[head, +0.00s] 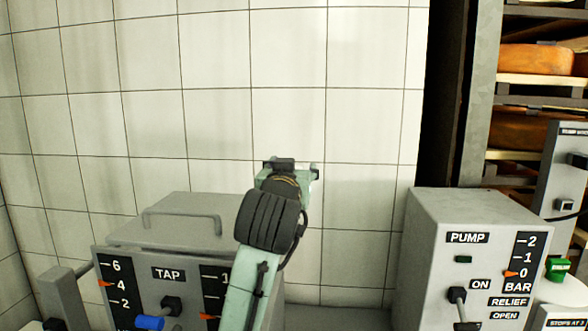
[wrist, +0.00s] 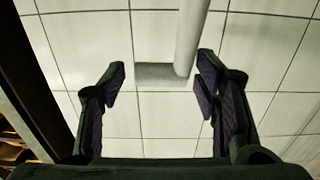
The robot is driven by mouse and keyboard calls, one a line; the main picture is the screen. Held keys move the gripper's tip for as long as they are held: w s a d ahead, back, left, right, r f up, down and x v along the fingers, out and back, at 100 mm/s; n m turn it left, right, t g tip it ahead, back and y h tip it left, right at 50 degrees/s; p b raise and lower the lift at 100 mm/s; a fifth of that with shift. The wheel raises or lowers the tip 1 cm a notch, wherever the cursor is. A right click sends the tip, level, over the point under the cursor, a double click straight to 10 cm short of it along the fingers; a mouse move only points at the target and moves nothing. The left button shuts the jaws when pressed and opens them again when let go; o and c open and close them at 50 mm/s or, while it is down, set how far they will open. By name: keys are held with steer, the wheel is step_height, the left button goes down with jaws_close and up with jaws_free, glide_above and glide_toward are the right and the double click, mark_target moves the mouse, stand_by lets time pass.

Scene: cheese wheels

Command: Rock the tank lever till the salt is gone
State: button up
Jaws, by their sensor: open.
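The grey tank (head: 150,235) stands at lower left in the head view, with a lid handle on top, a TAP label and scales with orange pointers. My gripper (head: 291,168) is raised in front of the tiled wall, right of the tank lid. In the wrist view my gripper (wrist: 161,80) is open, its dark fingers wide apart. A pale grey bar (wrist: 192,35) with a flat grey block at its end shows between the fingers, not clasped. I cannot tell for certain that this bar is the tank lever. My arm hides the tank's right side.
A grey PUMP box (head: 425,260) with a bar gauge and a switch stands at the right. Shelves with cheese wheels (head: 535,60) are behind it. A blue handle (head: 148,322) and a grey post (head: 66,295) are at lower left. The tiled wall is bare.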

steer(key=s, duration=1)
steer(key=shift+s, duration=0.15)
steer(key=shift+a, duration=0.1)
stand_by(0.6)
